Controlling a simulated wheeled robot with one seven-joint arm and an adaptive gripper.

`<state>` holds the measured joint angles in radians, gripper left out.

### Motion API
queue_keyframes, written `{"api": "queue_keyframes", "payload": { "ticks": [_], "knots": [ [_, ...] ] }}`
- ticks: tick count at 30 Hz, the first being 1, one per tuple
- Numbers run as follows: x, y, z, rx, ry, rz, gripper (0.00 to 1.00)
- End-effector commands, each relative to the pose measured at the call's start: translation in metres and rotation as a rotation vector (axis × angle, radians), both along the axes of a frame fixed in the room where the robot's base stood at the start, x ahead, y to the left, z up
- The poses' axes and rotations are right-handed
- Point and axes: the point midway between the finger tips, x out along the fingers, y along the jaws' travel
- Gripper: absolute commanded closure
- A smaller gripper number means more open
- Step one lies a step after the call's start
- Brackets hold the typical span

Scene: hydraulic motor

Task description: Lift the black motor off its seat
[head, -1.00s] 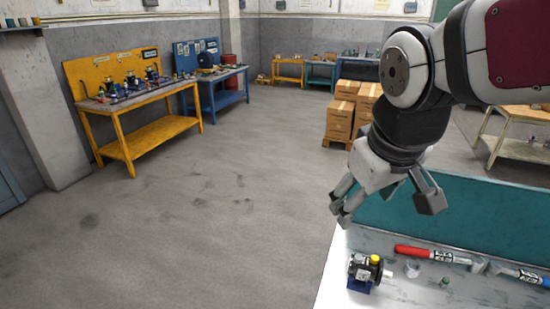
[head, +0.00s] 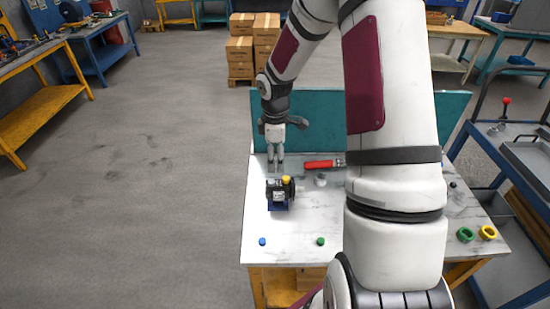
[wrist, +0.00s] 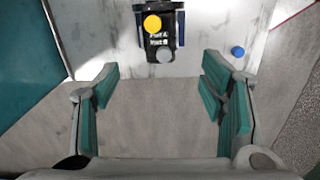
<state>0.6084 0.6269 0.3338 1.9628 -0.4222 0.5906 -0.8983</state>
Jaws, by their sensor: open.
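The black motor (head: 279,190) sits on its blue seat (head: 278,206) on the left part of the marble-topped table. It has a yellow cap and a grey cap on top. The motor also shows in the wrist view (wrist: 158,40), at the top middle, with the blue seat just behind it. My gripper (head: 275,169) points down just beyond the motor in the head view. In the wrist view my gripper (wrist: 160,78) is open and empty, with its teal-padded fingers apart and the motor beyond the tips. I see no contact.
A teal panel (head: 318,122) stands along the table's back edge. A blue cap (head: 262,241) and a green cap (head: 320,241) lie near the front. My arm hides the table's right middle.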

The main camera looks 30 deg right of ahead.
Motion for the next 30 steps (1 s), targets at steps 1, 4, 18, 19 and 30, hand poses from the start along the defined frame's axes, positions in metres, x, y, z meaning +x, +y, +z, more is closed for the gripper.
{"api": "queue_keyframes", "payload": {
  "ticks": [1,4,18,19,30],
  "knots": [
    [0.000,-0.003,-0.014,0.017,0.009,0.017,0.35],
    [0.001,-0.007,-0.030,0.035,0.015,0.046,0.35],
    [0.003,-0.008,-0.067,0.046,0.017,0.064,0.35],
    [0.003,-0.008,-0.070,0.046,0.017,0.063,0.35],
    [0.003,-0.007,-0.110,0.045,0.017,0.062,0.35]
  ]
}}
